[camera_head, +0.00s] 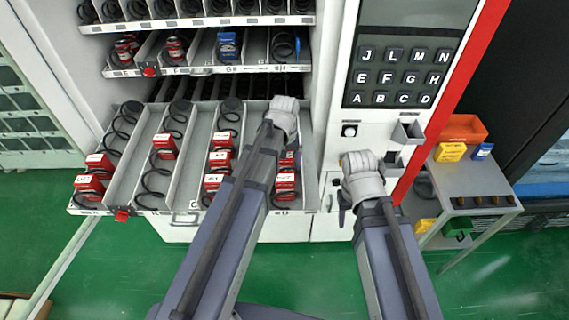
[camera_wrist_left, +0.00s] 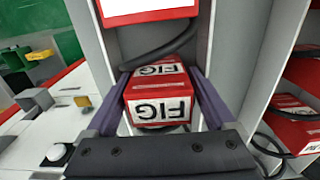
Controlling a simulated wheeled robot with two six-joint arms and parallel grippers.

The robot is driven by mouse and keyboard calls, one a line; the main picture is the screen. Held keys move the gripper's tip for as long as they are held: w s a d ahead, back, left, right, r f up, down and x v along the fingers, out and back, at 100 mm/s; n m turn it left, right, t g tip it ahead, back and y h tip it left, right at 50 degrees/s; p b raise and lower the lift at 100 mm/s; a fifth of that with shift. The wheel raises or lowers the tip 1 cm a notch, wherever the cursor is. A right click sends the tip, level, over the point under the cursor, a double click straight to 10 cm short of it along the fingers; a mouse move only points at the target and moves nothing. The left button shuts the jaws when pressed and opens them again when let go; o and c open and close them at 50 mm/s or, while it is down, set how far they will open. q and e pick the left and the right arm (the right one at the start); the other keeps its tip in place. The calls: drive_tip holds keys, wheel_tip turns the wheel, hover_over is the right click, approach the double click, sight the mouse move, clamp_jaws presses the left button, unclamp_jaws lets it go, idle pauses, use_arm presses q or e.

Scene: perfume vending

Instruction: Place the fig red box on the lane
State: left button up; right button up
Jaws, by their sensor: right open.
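The fig red box (camera_wrist_left: 160,100), labelled FIG, is between the two fingers of my left gripper (camera_wrist_left: 160,88) in the left wrist view. The fingers lie close along both its sides and appear shut on it. In the head view my left gripper (camera_head: 286,138) is over the rightmost lane (camera_head: 306,185) of the pulled-out shelf, and the arm hides most of the box. Another red box (camera_head: 285,184) stands at that lane's front end, with a dark coil between the two boxes. My right gripper (camera_head: 352,198) is open and empty in front of the machine's panel.
Other lanes hold red boxes (camera_head: 164,146) and black coils, with grey dividers between them. A keypad (camera_head: 398,77) is on the panel. A side table (camera_head: 470,205) with an orange bin (camera_head: 462,127) and yellow boxes stands at right. Green floor is clear in front.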

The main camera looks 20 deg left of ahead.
use_arm(q)
drive_tip(key=shift+o, duration=0.4)
drive_tip(key=shift+r, duration=0.15)
wheel_tip(320, 180, up, 12)
drive_tip(key=p, duration=1.2)
drive_tip(key=shift+r, duration=0.1)
drive_tip(key=s+d+m+y, duration=0.1)
drive_tip(key=s+d+m, duration=0.6)
drive_tip(key=s+d, duration=0.3)
drive_tip(key=s, duration=0.4)
drive_tip(key=shift+s+d, duration=0.2)
drive_tip(key=shift+d, duration=0.05)
